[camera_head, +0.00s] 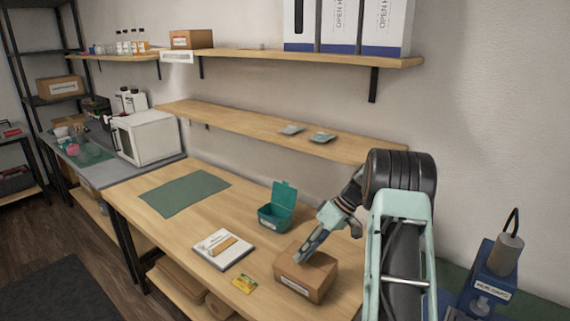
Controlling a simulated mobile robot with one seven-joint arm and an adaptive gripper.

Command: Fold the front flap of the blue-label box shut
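A brown cardboard box (318,283) stands on the wooden table, with a pale label (294,285) on its front side. The label is too small to read, and I cannot tell a blue colour on it. My gripper (300,258) reaches down from the right, its tip at or just above the box's top. I cannot tell whether it touches. The gripper partly covers the top, so the state of the front flap is unclear. The gripper's fingers are seen edge-on and I cannot tell their opening.
An open teal container (275,218) stands behind the box. A green mat (185,194) lies farther left. A shelf (250,123) runs above the table.

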